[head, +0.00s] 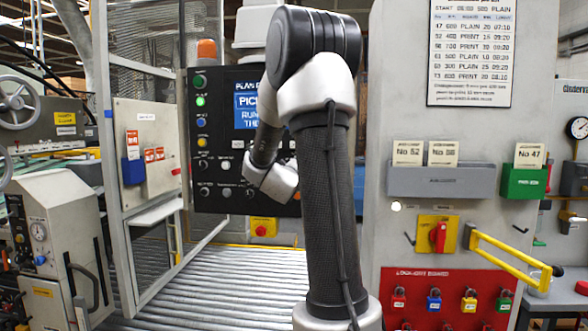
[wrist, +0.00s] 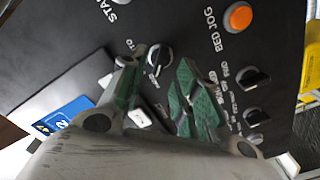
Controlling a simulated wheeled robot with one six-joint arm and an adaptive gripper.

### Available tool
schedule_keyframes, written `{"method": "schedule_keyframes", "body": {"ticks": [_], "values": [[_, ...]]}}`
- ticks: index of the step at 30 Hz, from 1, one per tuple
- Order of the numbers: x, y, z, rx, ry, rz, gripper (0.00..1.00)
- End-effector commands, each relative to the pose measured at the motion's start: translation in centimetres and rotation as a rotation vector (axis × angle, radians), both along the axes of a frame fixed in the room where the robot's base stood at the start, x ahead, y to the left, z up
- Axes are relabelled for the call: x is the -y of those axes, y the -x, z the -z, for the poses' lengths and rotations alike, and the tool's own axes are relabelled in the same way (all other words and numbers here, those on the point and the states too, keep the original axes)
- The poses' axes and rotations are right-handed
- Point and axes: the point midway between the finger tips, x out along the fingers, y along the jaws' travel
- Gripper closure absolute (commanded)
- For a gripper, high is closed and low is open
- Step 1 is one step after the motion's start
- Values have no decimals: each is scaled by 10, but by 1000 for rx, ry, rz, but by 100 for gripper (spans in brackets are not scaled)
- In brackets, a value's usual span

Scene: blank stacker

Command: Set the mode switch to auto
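A round black selector knob (wrist: 160,58) with a pale rim sits on the black control panel (wrist: 215,48) in the wrist view. Part of a label ending in "TO" shows beside it, so it looks like the mode switch; I cannot tell its setting clearly. My gripper (wrist: 157,66) is open, its two green-padded fingers on either side of the knob in the picture. I see no clear contact with it. In the head view the control panel (head: 214,88) stands behind my arm, which hides the gripper's fingertips and part of the panel.
An orange BED JOG button (wrist: 238,16) and two more black knobs (wrist: 256,78) are right of the fingers. A blue screen (head: 245,111) is on the panel. A grey cabinet with a red rotary switch (head: 439,237) and a yellow bar (head: 505,257) stands right of my arm.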

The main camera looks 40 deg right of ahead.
Motion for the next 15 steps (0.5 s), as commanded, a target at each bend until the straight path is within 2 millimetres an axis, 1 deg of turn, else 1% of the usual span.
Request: {"method": "schedule_keyframes", "body": {"ticks": [1,3,6,9,15], "values": [[7,-5,0,-1,1,1,69],[15,-11,0,0,0,1,69],[21,-18,0,0,-2,0,69],[25,-21,0,0,-1,-1,69],[25,-22,0,2,-1,-1,69]]}}
